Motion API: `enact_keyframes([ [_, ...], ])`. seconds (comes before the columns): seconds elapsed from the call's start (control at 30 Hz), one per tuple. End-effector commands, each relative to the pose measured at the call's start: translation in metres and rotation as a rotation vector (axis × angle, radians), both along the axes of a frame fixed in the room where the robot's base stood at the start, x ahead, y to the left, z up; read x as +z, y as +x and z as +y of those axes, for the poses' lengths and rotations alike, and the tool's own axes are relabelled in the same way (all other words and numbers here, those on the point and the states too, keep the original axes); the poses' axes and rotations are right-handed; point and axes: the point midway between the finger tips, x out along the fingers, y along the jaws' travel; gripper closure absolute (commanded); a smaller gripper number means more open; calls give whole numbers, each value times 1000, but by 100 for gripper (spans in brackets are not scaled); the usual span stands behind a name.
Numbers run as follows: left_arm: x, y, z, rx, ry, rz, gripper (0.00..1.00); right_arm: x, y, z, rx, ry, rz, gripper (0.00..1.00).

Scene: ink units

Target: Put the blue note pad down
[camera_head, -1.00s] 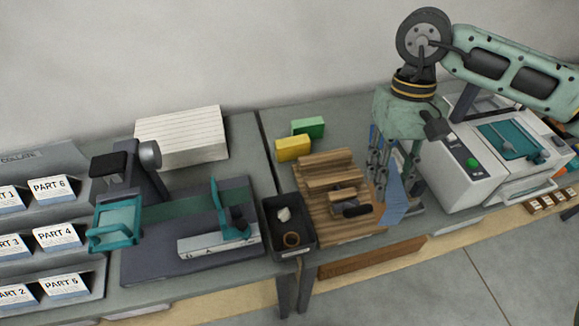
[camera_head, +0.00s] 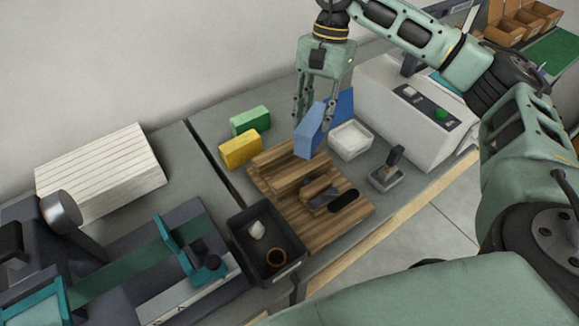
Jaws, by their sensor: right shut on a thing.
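My right gripper (camera_head: 314,118) points down with its fingers on either side of the light blue note pad (camera_head: 309,137). It is shut on the pad, which stands upright and tilted between the fingers. The pad shows at the back right of the slatted wooden stand (camera_head: 330,228); whether its lower edge touches anything I cannot tell. My left gripper is not in view.
A darker blue piece (camera_head: 342,104) shows behind the gripper. A white tray (camera_head: 350,140) and a hand stamp (camera_head: 386,171) stand to the right, before a pale machine (camera_head: 418,108). A black bin (camera_head: 287,271) is at the front left. Grey table is bare behind the green pad.

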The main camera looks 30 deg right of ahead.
Motion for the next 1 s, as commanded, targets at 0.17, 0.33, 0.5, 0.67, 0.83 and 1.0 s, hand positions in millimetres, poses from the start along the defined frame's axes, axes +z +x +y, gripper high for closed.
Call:
enact_keyframes([
  [0.17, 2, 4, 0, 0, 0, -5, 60, -3, 8, -60, -357, -2, 1, 100],
  [0.33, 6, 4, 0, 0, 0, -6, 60, -3, 11, -77, -483, -1, -1, 100],
  [0.5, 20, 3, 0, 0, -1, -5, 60, -17, 16, -48, -490, 1, -1, 100],
  [0.67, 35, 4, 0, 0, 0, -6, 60, -39, 22, -11, -488, 0, 1, 100],
  [0.83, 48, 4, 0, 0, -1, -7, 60, -59, 29, 20, -489, 1, -1, 100],
  [1.0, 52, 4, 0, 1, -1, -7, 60, -70, 32, 33, -492, -1, -2, 100],
])
